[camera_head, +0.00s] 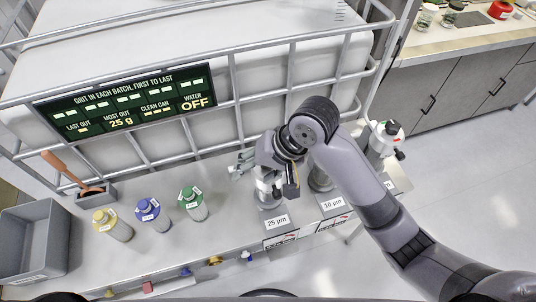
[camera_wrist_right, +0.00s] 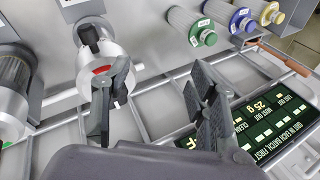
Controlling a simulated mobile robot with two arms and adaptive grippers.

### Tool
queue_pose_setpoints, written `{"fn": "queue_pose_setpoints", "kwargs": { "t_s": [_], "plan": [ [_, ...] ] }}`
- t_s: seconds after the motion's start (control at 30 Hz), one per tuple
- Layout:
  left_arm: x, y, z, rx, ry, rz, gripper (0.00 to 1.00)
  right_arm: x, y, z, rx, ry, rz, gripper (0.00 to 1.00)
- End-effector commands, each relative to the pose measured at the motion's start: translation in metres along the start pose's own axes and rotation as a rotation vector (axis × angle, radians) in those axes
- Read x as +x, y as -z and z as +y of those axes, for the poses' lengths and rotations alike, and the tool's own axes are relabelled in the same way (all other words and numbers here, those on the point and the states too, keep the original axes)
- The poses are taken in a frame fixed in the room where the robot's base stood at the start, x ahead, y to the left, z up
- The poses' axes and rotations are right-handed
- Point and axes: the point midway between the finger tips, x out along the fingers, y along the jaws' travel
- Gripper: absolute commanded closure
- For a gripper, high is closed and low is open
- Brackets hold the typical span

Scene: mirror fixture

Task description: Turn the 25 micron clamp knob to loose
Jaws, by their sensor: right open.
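The 25 micron unit, a pale upright canister (camera_head: 268,197), stands on the bench behind its "25 µm" label (camera_head: 277,221). My right gripper (camera_head: 266,177) is over it and hides most of its top. In the right wrist view the canister (camera_wrist_right: 112,52) shows a red mark and a dark knob-like part (camera_wrist_right: 88,34). There the right gripper (camera_wrist_right: 160,66) is open, with nothing between its fingers. One finger overlaps the canister in the picture; I cannot tell whether it touches. The knob's setting cannot be read. My left gripper is not in view.
The 10 micron unit (camera_head: 320,181) stands close on the right, partly behind my arm. Green (camera_head: 193,204), blue (camera_head: 153,214) and yellow (camera_head: 112,224) capped bottles stand to the left. A grey bin (camera_head: 35,232) is at far left. A metal cage (camera_head: 235,100) with a sign runs behind.

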Motion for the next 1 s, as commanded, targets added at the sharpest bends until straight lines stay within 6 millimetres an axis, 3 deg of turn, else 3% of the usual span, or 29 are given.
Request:
{"fn": "queue_pose_setpoints", "kwargs": {
  "t_s": [0.1, 0.2, 0.4, 0.6, 0.77, 1.0],
  "plan": [
    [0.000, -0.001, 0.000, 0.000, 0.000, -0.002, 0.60, -0.021, 0.021, -0.024, 0.078, -0.092, -0.038, 0.47],
    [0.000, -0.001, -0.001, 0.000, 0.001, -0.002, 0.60, -0.041, 0.036, -0.032, 0.180, -0.196, -0.050, 0.47],
    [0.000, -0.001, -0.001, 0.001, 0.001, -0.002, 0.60, -0.088, 0.065, -0.036, 0.407, -0.386, 0.002, 0.47],
    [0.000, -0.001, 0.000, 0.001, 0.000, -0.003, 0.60, -0.117, 0.079, -0.036, 0.550, -0.475, 0.057, 0.47],
    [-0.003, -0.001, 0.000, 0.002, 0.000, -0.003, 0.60, -0.114, 0.080, -0.032, 0.577, -0.490, 0.064, 0.47],
    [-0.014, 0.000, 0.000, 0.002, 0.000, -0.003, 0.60, -0.076, 0.075, -0.012, 0.576, -0.490, 0.061, 0.47]
  ]
}}
